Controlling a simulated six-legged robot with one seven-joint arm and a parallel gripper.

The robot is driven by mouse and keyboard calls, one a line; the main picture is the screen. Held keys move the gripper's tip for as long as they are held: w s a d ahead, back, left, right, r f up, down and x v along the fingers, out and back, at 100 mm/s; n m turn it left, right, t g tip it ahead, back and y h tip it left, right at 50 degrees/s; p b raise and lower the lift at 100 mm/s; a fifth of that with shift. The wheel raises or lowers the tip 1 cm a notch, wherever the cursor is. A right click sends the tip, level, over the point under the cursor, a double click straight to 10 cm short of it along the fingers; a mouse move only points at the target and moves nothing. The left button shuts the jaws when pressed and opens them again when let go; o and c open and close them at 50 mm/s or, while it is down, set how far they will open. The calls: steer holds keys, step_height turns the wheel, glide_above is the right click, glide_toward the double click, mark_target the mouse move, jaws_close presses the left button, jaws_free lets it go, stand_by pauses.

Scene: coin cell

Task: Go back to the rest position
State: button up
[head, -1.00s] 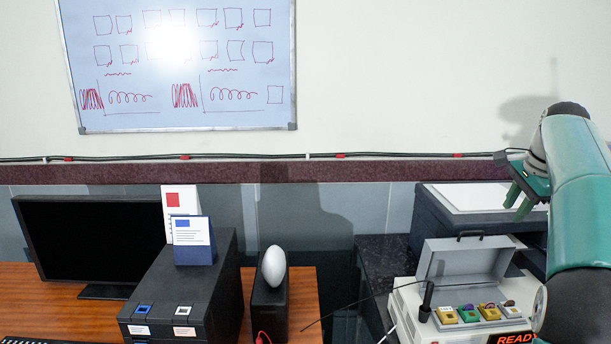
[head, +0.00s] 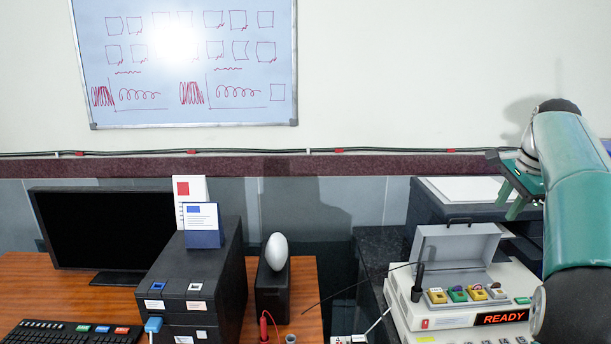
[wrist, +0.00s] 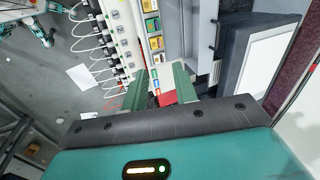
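My gripper (head: 518,203) is at the right of the head view, at the end of my teal arm, raised above the white machine (head: 455,322). In the wrist view its two green fingers (wrist: 158,90) stand apart with nothing seen between them. The machine has an open grey lid (head: 455,245), a lit READY sign (head: 503,317) and several coloured blocks (head: 457,294) in a row. The blocks also show in the wrist view (wrist: 155,43), beyond the fingers. The gripper touches nothing that I can see.
A black monitor (head: 105,235), a keyboard (head: 70,332) and a dark cabinet (head: 200,280) stand on the wooden desk (head: 20,275) at left. A white egg-shaped thing (head: 276,251) sits on a black box (head: 271,290). A dark unit (head: 425,205) stands behind the machine.

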steer(key=s+a+f+n+t, duration=0.1)
steer(key=s+a+n, duration=0.3)
steer(key=s+a, duration=0.4)
steer(key=s+a+f+n, duration=0.1)
steer(key=s+a+n, duration=0.4)
steer(key=a, duration=0.6)
steer(key=s+a+f+n, duration=0.4)
steer(key=s+f, duration=0.3)
steer(key=s, duration=0.1)
steer(key=s+a+f+n, duration=0.3)
steer(key=s+a+f, duration=0.2)
steer(key=s+f, duration=0.2)
steer(key=shift+s+a+n+t, duration=0.3)
steer(key=shift+s+n+t, duration=0.1)
steer(key=shift+s, duration=0.6)
